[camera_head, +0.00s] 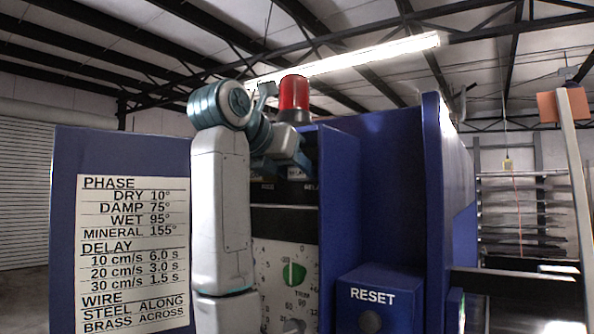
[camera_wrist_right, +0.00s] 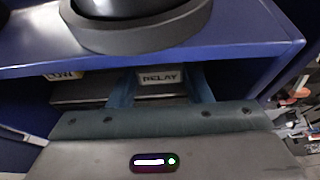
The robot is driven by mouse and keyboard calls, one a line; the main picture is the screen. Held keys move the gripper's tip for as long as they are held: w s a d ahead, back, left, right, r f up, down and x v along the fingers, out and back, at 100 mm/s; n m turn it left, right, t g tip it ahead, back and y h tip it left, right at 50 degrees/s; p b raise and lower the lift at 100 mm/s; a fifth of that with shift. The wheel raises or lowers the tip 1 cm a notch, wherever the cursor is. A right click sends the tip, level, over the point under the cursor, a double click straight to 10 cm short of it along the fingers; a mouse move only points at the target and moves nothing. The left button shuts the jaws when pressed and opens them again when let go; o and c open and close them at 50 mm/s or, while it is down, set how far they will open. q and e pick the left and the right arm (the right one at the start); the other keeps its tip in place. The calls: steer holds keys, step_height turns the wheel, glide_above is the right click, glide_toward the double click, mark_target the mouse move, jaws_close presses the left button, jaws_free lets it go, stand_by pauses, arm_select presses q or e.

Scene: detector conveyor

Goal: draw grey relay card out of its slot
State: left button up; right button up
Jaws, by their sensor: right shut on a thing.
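My right gripper (camera_head: 289,166) is at the upper front of the blue cabinet, below the red lamp. In the right wrist view the two teal fingers of the right gripper (camera_wrist_right: 161,88) reach into the opening under the blue top and are shut on the relay card (camera_wrist_right: 159,77), whose light face reads RELAY. The card lies between the fingers; its rear part is hidden, and I cannot tell how far it sits in its slot. In the head view a small light label (camera_head: 297,173) shows by the gripper. My left gripper is not in view.
The red lamp (camera_head: 293,96) stands on the cabinet top, close above the gripper. A blue door with a settings chart (camera_head: 133,252) is at left. A dial panel (camera_head: 290,275) is below, and a RESET box (camera_head: 372,297) is at right. A blue wall (camera_head: 375,190) stands right of the gripper.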

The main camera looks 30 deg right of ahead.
steer(key=s+a, duration=0.2)
steer(key=a, duration=0.4)
steer(key=shift+s, duration=0.2)
stand_by(0.4)
